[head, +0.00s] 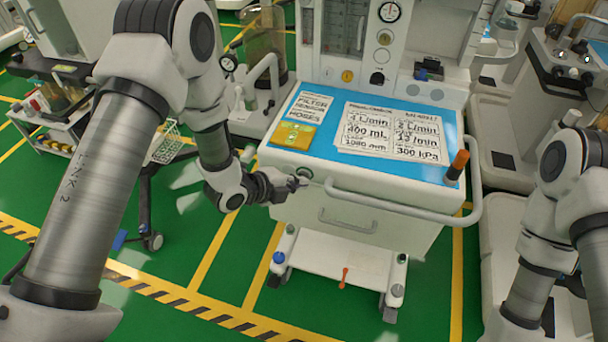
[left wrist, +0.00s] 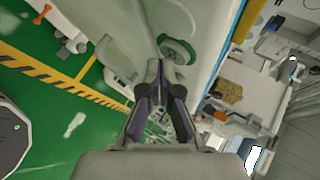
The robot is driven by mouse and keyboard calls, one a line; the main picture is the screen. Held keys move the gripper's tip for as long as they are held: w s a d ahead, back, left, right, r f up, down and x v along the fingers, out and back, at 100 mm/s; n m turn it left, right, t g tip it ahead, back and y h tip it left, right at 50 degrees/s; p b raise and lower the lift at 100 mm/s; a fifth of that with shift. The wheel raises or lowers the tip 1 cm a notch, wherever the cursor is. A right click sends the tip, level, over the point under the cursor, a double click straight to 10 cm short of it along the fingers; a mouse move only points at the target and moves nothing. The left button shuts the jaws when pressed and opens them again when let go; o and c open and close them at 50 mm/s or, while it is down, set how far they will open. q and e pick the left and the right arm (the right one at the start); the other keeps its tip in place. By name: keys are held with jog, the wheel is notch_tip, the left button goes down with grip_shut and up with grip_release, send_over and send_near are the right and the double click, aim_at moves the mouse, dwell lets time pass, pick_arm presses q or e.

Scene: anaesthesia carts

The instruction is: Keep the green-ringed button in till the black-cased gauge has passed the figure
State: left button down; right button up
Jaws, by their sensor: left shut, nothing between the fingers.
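The green-ringed button (head: 305,172) is on the white front of the blue-topped cart, near its left corner. In the left wrist view the green ring (left wrist: 180,49) shows just beyond my fingertips. My left gripper (head: 296,184) is shut and empty, its tips close to the button; I cannot tell whether they touch it. It also shows in the left wrist view (left wrist: 163,76). A round black-rimmed gauge (head: 390,12) is on the upright panel; another dark-cased gauge (head: 228,62) stands to its left. Their needles are too small to read. My right gripper is out of view.
Printed cards (head: 390,132) on the blue top (head: 345,105) show figures, including 300 kPa. A grey rail (head: 400,213) runs along the cart front. Green floor (head: 240,255) is open at left.

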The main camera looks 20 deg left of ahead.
pick_arm(q)
jog(key=shift+w, duration=0.45)
dwell(2.0)
dwell(1.5)
jog(key=shift+s, duration=0.9)
jog(key=s, duration=0.5)
jog(key=shift+a+b, duration=0.1)
jog(key=shift+b, duration=0.25)
